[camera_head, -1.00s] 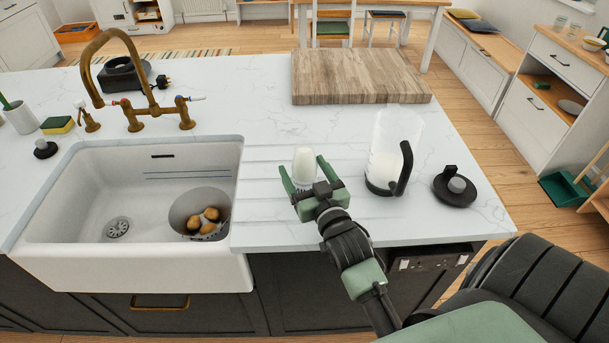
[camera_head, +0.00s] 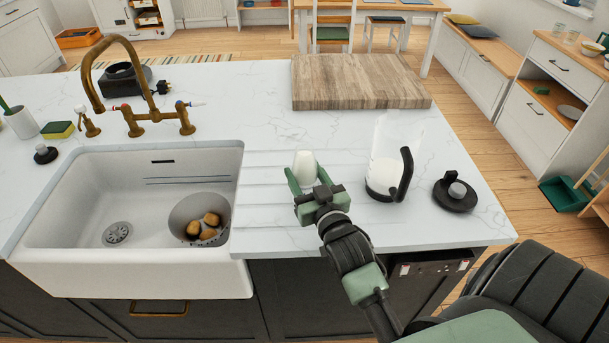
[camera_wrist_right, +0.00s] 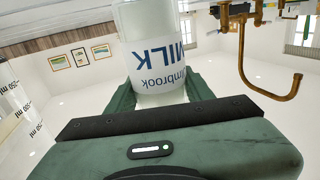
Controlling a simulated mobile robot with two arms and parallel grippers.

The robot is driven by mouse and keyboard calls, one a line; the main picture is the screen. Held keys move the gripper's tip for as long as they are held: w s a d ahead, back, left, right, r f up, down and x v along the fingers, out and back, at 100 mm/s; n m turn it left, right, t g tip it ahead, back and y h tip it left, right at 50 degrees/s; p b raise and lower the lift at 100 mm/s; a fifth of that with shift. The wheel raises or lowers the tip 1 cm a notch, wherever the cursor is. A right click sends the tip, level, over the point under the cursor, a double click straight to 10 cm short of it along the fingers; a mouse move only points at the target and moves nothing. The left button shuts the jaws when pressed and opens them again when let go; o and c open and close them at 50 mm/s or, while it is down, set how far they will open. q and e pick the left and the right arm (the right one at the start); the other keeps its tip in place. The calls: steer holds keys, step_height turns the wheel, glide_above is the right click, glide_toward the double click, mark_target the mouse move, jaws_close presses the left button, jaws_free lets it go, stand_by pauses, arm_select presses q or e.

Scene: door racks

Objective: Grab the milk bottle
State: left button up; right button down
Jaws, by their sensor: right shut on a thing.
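The milk bottle (camera_head: 305,164) is white and stands on the grooved white worktop to the right of the sink. My right gripper (camera_head: 308,181) is shut on it, with one green finger on each side. In the right wrist view the bottle (camera_wrist_right: 160,60) shows a blue "MILK" label between the two fingers (camera_wrist_right: 160,95). The gripper hides the bottle's near lower part in the head view, so I cannot tell whether its base touches the worktop. My left gripper is not in view.
A clear blender jug (camera_head: 384,165) with milk in it stands close to the right of the bottle. Its black lid (camera_head: 455,193) lies further right. A wooden board (camera_head: 355,82) lies behind. The sink (camera_head: 80,205) on the left holds a bowl with potatoes.

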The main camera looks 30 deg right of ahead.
step_height(320, 180, up, 19)
steer(key=shift+r, duration=0.2)
stand_by(1.2)
steer(key=shift+a, duration=0.1)
